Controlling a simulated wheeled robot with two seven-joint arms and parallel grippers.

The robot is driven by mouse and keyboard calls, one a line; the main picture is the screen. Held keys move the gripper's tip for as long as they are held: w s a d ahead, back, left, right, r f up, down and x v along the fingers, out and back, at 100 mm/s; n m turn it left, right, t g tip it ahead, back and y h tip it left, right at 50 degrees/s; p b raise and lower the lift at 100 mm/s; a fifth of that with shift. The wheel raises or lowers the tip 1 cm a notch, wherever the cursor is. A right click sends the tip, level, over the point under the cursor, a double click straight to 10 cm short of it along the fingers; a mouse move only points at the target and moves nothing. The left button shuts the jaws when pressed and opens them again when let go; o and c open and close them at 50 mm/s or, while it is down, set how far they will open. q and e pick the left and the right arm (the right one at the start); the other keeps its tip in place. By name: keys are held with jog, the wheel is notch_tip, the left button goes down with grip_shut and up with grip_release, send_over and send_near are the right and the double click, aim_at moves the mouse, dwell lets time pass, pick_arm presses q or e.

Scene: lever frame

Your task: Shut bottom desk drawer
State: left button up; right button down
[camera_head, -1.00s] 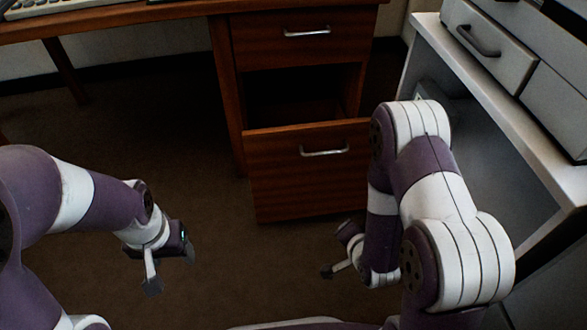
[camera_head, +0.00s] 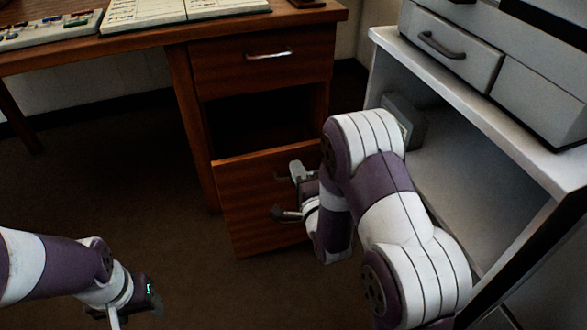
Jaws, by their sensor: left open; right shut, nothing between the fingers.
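The bottom desk drawer (camera_head: 243,205) is a brown wooden drawer standing pulled out, with a dark gap above its front. Its metal handle is mostly hidden behind my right gripper. My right gripper (camera_head: 289,193) is in front of the drawer's face near the handle, shut with nothing held. I cannot tell whether it touches the drawer. My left gripper (camera_head: 133,310) is open and empty at the lower left, away from the drawer and partly cut off by the bottom edge. The closed top drawer (camera_head: 265,65) has a metal handle.
A white cabinet (camera_head: 475,100) stands close on the right, with a grey drawer unit (camera_head: 450,50) on top. The brown carpet left of the drawer is clear.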

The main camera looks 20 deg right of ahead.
aim_at(290, 154)
jog(key=w+b, duration=0.1)
jog(key=w, duration=0.2)
pick_arm(q)
jog(key=shift+f, duration=0.9)
pick_arm(e)
jog(key=shift+w, duration=0.15)
jog(key=shift+w, duration=0.1)
